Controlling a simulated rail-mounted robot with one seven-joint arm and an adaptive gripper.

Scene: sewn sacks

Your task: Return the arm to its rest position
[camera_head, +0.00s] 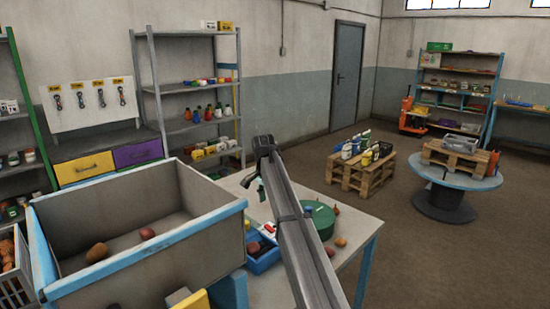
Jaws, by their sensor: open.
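My arm reaches up from the bottom middle of the view as a long grey beam. At its far end is my gripper (256,168), small and dark, above the back part of the light table (345,228). It is open, with nothing seen between its fingers. Its fingers are small and partly lost against the table, so their details are hard to make out.
A large grey bin (105,209) with blue rims stands at left, a few brown potato-like items inside. A blue tray (264,262) and a green round object (319,222) are close beside my arm. Shelves (187,85) stand behind; open floor lies right.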

